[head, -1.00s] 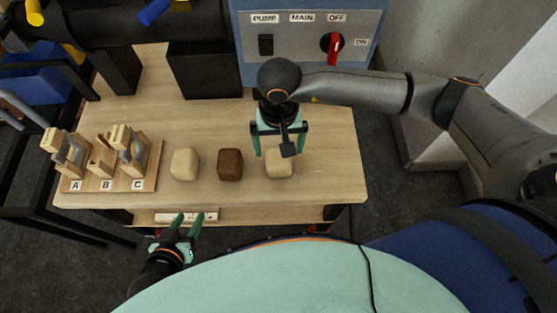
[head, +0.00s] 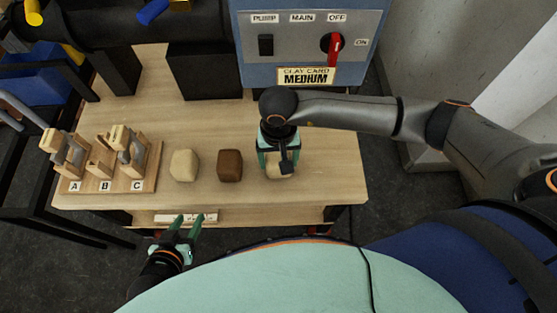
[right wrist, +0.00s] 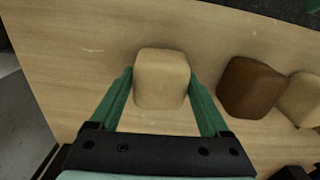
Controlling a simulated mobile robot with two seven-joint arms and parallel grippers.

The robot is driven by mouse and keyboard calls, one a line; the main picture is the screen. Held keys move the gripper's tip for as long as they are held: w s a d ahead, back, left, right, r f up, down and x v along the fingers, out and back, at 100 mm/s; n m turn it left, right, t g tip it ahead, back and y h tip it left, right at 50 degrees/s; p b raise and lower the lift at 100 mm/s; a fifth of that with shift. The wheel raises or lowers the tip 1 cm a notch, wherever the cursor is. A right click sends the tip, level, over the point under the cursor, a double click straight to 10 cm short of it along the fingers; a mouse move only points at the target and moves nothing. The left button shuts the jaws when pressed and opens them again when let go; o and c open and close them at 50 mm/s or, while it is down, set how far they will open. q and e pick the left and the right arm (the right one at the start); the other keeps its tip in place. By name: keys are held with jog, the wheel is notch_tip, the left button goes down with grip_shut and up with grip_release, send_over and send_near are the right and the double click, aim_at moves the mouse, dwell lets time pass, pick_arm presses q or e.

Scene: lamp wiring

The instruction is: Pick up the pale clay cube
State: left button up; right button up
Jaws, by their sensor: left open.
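A pale clay cube (head: 273,172) sits near the right end of the wooden table, partly hidden under my right gripper (head: 280,172). The right wrist view shows this pale cube (right wrist: 161,80) between the green fingers of the right gripper (right wrist: 161,72), one on each side. The fingers look spread and very close to its sides; I cannot tell if they touch. A second pale cube (head: 185,165) and a brown cube (head: 230,165) stand in a row to its left. My left gripper (head: 188,220) is open and empty in front of the table edge.
A wooden rack (head: 108,183) marked A, B, C stands at the table's left. A blue control panel (head: 300,50) with switches and a card reading "CLAY CARD MEDIUM" (head: 306,76) is at the back. The table between cubes and panel is clear.

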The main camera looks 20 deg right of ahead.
grip_shut()
jog(key=shift+r, duration=0.1)
dwell(0.3)
jog(key=shift+r, duration=0.1)
